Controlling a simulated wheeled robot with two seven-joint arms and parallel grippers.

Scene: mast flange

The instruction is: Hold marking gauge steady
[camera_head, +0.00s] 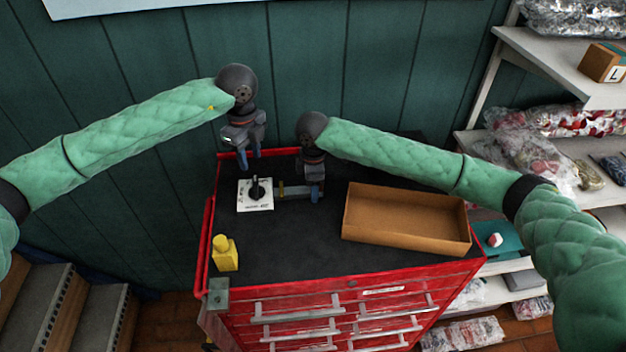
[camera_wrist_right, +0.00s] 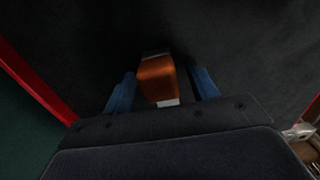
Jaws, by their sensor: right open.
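What looks like the marking gauge (camera_head: 294,192), a bar with a yellowish end, lies on the dark cabinet top beside a white card. In the right wrist view an orange-brown block with a pale end, probably part of the gauge (camera_wrist_right: 157,80), sits between the blue fingers. My right gripper (camera_head: 315,192) is open around it, with gaps visible at both sides. My left gripper (camera_head: 250,160) is empty above the card's back edge, its blue fingers pointing down and slightly apart. The white printed card (camera_head: 246,203) carries a black knob-like piece (camera_head: 257,189).
A yellow bottle (camera_head: 225,255) stands at the front left of the red cabinet (camera_head: 345,302). An open brown box (camera_head: 405,238) takes up the right side. Shelves (camera_head: 565,65) with bagged goods stand at right. The front middle of the top is clear.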

